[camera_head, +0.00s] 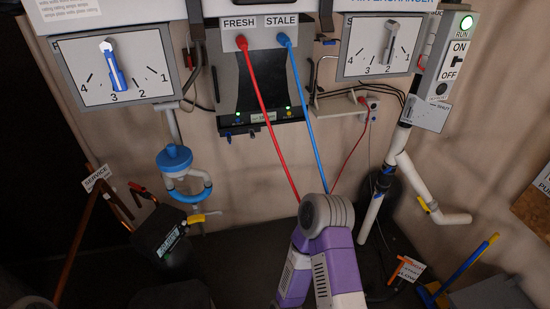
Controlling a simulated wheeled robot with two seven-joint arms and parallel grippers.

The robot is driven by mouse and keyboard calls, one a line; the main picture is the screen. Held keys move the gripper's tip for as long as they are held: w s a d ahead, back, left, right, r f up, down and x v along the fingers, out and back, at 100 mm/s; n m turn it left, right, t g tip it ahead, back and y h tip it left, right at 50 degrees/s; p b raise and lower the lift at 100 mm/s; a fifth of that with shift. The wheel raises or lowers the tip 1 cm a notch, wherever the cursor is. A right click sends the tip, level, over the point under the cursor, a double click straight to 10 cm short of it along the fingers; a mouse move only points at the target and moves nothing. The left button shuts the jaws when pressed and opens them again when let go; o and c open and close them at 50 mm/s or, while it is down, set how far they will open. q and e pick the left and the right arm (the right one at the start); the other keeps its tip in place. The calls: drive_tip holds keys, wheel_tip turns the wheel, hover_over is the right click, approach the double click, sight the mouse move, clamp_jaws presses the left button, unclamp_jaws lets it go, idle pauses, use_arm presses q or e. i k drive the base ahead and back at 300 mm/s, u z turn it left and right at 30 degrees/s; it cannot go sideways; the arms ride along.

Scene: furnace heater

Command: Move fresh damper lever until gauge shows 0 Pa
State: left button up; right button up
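A left dial plate (82,88) carries marks 1 to 4 and a blue lever (111,68) with a white top; its lower end points near 3. A right dial plate (355,62) carries a grey lever (389,42), its lower end near 2. No readable label tells which lever is the fresh damper. A black gauge unit (264,130) with a small lit display hangs in the middle; I cannot read its value. Red and blue hoses run from the FRESH (240,23) and STALE (281,20) ports. Neither of my grippers shows.
My purple arm link (325,260) rises at bottom centre. A switch box (458,60) with a lit green RUN lamp is at upper right. White pipes (420,190) stand below it. A blue-capped trap (174,160) hangs at left, above a dark box (160,238).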

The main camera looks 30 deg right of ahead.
sight(118, 79)
drive_tip(key=z, duration=0.5)
drive_tip(key=k, duration=0.85)
drive_tip(key=z, duration=0.65)
drive_tip(key=k, duration=0.4)
